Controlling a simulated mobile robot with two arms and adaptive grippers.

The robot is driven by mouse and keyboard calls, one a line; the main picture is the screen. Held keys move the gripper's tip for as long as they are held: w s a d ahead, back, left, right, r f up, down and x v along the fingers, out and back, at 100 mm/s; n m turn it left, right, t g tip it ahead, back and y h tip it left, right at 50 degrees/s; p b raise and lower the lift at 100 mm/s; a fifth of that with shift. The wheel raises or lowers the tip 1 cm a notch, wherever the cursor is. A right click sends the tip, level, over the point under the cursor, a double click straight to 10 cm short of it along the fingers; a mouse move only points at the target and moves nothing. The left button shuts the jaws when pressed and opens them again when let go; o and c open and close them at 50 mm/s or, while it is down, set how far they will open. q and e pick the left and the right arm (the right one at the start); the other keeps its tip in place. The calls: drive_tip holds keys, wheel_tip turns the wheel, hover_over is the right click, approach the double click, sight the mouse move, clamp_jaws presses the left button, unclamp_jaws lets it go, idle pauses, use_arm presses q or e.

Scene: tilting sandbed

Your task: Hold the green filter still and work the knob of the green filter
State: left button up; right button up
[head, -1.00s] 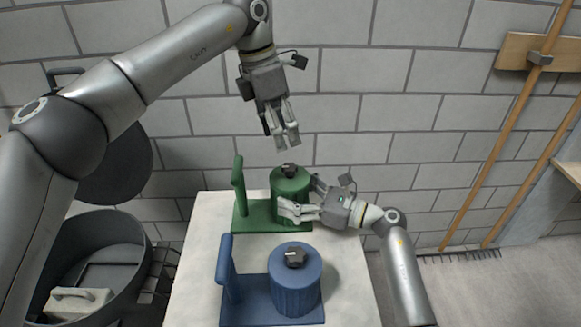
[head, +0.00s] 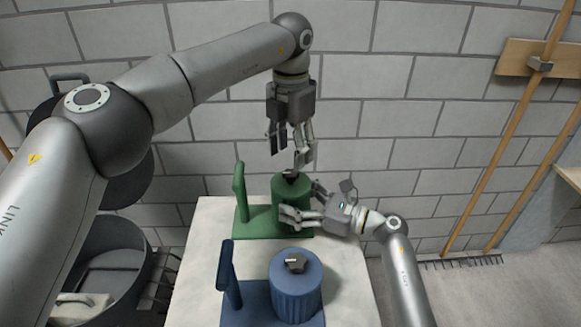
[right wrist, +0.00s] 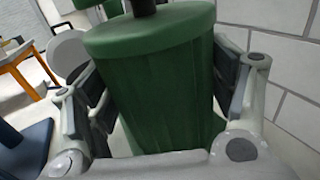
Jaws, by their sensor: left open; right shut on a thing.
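The green filter (head: 293,192) stands upright on its green base toward the back of the pale table. Its dark knob (head: 290,174) sits on the lid. My right gripper (head: 300,203) comes from the right and is shut around the filter's body. In the right wrist view the green filter (right wrist: 160,90) fills the space between the fingers. My left gripper (head: 291,152) points down just above the knob, with its fingers apart. Whether a fingertip touches the knob I cannot tell. In the right wrist view only the knob's lower part (right wrist: 143,7) shows at the top edge.
A blue filter (head: 295,287) with a similar knob stands on its base in front of the green one. A dark round bin (head: 108,250) with a raised lid is left of the table (head: 190,262). A block wall rises behind; tools with wooden handles (head: 497,160) lean at the right.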

sight(290, 172)
use_arm(q)
wheel_tip(290, 172, down, 5)
drive_tip(key=shift+f, duration=0.1)
idle(0.3)
drive_tip(key=c, duration=1)
